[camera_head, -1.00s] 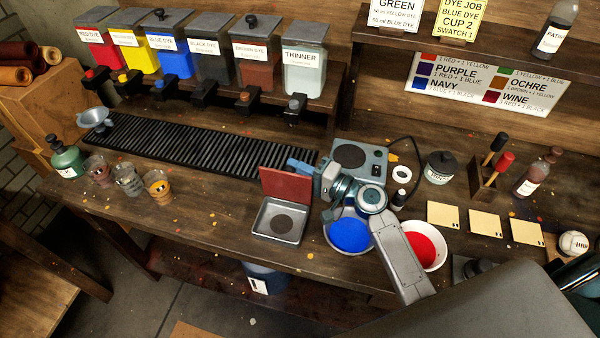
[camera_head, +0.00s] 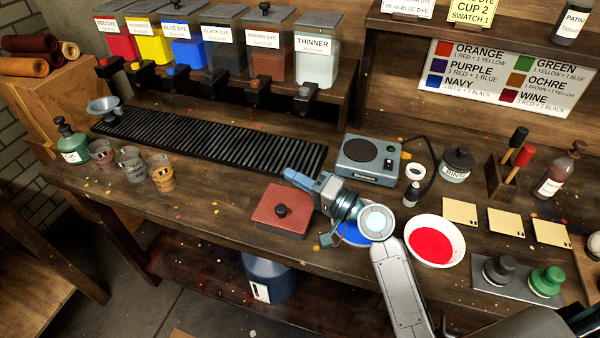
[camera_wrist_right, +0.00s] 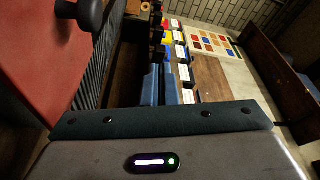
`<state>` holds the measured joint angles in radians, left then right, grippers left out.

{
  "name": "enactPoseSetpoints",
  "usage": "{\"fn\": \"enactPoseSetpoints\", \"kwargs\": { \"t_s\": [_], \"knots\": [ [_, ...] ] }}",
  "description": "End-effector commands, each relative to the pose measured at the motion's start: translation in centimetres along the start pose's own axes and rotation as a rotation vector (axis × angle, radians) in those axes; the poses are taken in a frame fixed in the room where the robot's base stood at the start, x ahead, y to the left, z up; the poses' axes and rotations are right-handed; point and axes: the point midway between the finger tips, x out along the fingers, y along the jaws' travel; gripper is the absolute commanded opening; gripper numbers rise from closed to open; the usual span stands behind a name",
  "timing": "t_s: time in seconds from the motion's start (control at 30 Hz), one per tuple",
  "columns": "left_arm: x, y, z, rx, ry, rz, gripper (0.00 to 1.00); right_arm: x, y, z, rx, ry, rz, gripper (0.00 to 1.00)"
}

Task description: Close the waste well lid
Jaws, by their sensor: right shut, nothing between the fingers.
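The waste well lid (camera_head: 281,212) is a red square plate with a black knob (camera_head: 282,210) on top. In the head view it lies flat over the well, and the grey tray beneath is hidden. In the right wrist view the lid (camera_wrist_right: 40,65) fills the left side, with its knob (camera_wrist_right: 80,12) at the top. My right gripper (camera_head: 292,177) is shut and empty. Its blue fingers are above and just behind the lid's far right corner, apart from the knob. The fingers also show side by side in the wrist view (camera_wrist_right: 160,85). My left gripper is not in view.
A bowl of blue dye (camera_head: 352,232) sits partly hidden under my right wrist, with a bowl of red dye (camera_head: 435,241) to its right. A scale (camera_head: 370,158) stands behind. A black ribbed rack (camera_head: 210,145) lies to the left. The bench between the cups (camera_head: 160,172) and lid is clear.

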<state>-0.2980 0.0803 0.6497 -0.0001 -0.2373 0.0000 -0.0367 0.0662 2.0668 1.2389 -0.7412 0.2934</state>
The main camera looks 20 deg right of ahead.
Motion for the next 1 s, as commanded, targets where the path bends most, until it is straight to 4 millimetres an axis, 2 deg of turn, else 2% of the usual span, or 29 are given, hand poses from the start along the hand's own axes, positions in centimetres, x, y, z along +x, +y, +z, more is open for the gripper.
{"fn": "enactPoseSetpoints", "kwargs": {
  "t_s": [0.1, 0.4, 1.0],
  "knots": [
    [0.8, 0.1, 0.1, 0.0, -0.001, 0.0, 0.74, -0.3, 0.5, 1.0, 0.001, 0.0, 0.0, 0.0],
    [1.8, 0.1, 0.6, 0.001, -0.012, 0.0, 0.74, -0.7, 0.9, 2.5, 0.0, 0.0, 0.001, 0.0],
    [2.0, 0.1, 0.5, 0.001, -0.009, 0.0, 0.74, -0.9, 1.0, 3.0, 0.0, 0.0, 0.001, 0.0]
  ]
}}
